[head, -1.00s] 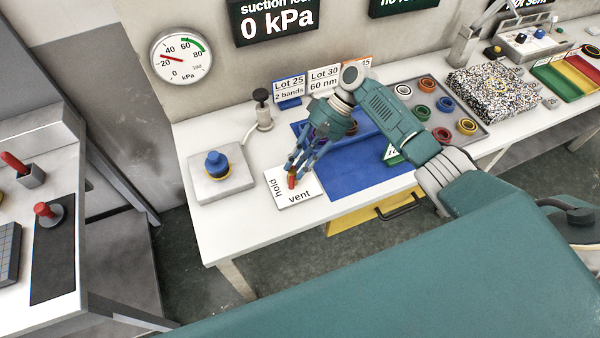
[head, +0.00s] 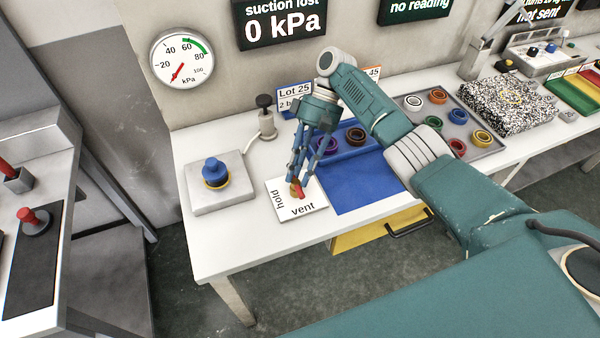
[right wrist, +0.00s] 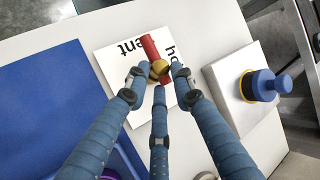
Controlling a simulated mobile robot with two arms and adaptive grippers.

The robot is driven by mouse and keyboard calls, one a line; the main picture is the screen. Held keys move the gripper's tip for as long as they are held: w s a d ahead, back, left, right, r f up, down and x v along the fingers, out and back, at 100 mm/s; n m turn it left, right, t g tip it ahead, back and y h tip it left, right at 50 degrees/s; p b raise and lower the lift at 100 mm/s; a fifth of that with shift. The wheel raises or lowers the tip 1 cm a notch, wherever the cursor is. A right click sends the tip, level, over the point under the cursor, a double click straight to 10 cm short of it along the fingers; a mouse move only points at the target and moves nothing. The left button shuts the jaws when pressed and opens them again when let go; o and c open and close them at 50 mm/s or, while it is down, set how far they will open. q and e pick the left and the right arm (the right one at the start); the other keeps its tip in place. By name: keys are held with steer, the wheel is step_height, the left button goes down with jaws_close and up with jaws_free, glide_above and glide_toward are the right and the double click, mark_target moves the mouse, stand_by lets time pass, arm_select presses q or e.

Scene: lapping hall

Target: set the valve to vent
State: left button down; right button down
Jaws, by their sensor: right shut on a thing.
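The valve is a white plate (head: 312,211) on the bench, marked "hold" and "vent", with a red lever (head: 300,193) on a brass hub. In the head view the lever's red end points at the "vent" word. In the right wrist view the red lever (right wrist: 149,46) runs up from the brass hub (right wrist: 159,68), beside the letters "ent". My right gripper (head: 297,183) comes down from above and is shut on the lever; its fingers (right wrist: 160,75) surround the hub and hide part of it. My left gripper is not in view.
A blue knob (head: 215,172) on a grey block stands left of the valve. A blue mat (head: 365,190) lies to its right, a tray with coloured rings (head: 440,110) beyond. The gauge (head: 182,60) needle sits near 0. The display (head: 283,22) reads "suction lost 0 kPa".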

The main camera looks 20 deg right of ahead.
steer(key=shift+w+a+r, duration=0.2)
steer(key=shift+w+r, duration=0.05)
steer(key=c, duration=1.6)
jaws_free()
steer(key=shift+w+a+f, duration=0.1)
steer(key=shift+f, duration=0.1)
steer(key=shift+v, duration=3.75)
